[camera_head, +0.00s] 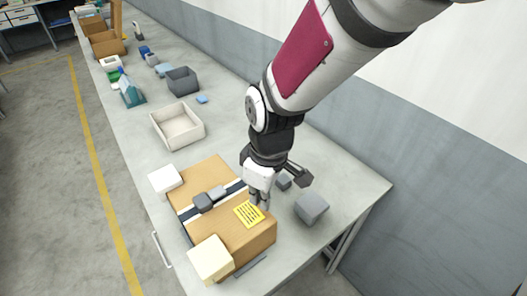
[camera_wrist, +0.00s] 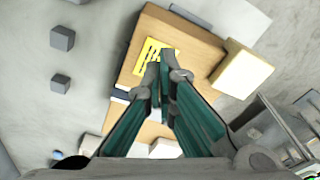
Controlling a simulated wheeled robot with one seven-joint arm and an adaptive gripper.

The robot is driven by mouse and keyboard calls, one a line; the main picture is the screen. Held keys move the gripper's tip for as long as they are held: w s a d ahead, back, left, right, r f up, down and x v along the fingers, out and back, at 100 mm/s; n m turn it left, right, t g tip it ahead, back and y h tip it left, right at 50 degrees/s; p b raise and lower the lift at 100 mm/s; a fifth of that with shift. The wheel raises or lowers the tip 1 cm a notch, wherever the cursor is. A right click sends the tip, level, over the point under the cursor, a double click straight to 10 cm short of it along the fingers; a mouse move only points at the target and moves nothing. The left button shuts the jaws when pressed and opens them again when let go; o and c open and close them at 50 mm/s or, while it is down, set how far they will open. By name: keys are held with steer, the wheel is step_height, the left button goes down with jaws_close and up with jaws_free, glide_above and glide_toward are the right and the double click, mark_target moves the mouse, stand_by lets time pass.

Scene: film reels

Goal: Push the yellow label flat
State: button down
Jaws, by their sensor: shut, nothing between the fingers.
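The yellow label (camera_head: 249,214) has dark lines of print and lies on the top of a brown cardboard box (camera_head: 232,233). The label also shows in the wrist view (camera_wrist: 147,54), partly hidden behind my fingertips. My gripper (camera_head: 260,203) is shut and empty, pointing down at the label's right edge in the head view. In the wrist view my gripper (camera_wrist: 164,60) has its closed tips over the label. I cannot tell whether the tips touch it. A dark tape band (camera_head: 187,215) runs across the box beside a grey tape dispenser (camera_head: 208,197).
A cream block (camera_head: 210,259) stands at the box's near corner and a white block (camera_head: 165,179) at its far left. Grey cubes (camera_head: 311,207) stand on the table to the right. An empty off-white tray (camera_head: 177,126) sits farther back. The table's right end is mostly clear.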

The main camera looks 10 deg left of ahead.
steer(key=r, duration=0.5)
steer(key=shift+d+r, duration=0.1)
steer(key=shift+d, duration=0.15)
steer(key=d+r+m+t, duration=0.2)
steer(key=d+r+m, duration=0.5)
steer(key=d+r, duration=0.5)
steer(key=s+d+r+m+t, duration=0.1)
steer(key=s+d+m, duration=0.2)
steer(key=d, duration=0.4)
steer(key=s+d+r+m+t+h, duration=0.1)
steer(key=s+d+m, duration=0.3)
steer(key=d, duration=0.4)
steer(key=shift+s+r+m+t, duration=0.3)
steer(key=shift+r+m+t, duration=0.25)
steer(key=shift+r, duration=0.25)
steer(key=shift+d, duration=0.1)
